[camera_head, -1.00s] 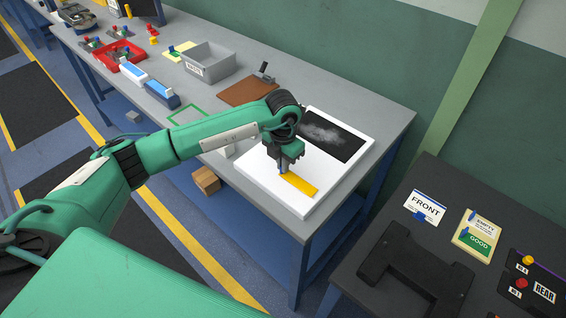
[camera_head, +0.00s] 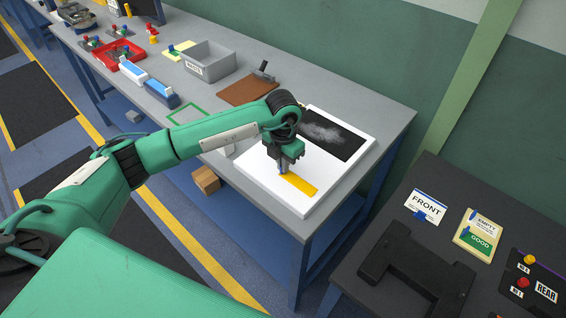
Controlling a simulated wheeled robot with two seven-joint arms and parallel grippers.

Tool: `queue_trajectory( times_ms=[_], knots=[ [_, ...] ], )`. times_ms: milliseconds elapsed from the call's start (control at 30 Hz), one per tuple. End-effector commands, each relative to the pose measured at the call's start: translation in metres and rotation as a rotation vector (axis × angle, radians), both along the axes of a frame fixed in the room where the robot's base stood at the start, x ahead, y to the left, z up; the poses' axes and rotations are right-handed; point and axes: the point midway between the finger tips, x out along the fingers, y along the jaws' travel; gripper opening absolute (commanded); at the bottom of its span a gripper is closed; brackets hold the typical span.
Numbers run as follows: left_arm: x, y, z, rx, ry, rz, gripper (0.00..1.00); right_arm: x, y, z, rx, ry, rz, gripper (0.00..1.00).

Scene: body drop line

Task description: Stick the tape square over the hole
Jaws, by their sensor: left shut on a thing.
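My left gripper (camera_head: 284,168) points down over a white board (camera_head: 256,163) on the grey bench. A black panel (camera_head: 345,146) with a pale grey smudge (camera_head: 322,133) covers the far part of the board. I cannot make out a hole; the arm and gripper hide part of the board. My right gripper is not in view.
A dark table (camera_head: 450,240) with a FRONT card (camera_head: 426,206) is at the right, across a gap.

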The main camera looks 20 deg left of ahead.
Motion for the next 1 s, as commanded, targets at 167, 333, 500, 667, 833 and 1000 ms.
queue_trajectory(
  times_ms=[167, 333, 500, 667, 833, 1000],
  knots=[
    [0.0, 0.0, -0.002, 0.0, 0.0, 0.0, 0.0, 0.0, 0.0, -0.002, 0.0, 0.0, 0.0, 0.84],
    [0.0, 0.0, -0.002, 0.0, 0.0, 0.0, 0.12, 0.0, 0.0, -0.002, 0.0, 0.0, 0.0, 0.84],
    [0.0, 0.0, -0.002, 0.0, 0.0, 0.0, 0.31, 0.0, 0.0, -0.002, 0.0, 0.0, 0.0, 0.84],
    [0.0, 0.0, -0.002, 0.0, 0.0, 0.0, 0.31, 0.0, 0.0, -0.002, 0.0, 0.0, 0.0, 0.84],
    [0.0, 0.0, 0.003, 0.0, -0.001, 0.0, 0.31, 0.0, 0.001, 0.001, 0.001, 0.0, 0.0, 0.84],
    [0.0, 0.0, 0.016, 0.0, -0.001, 0.0, 0.31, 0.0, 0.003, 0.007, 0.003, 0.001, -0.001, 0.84]
  ],
)
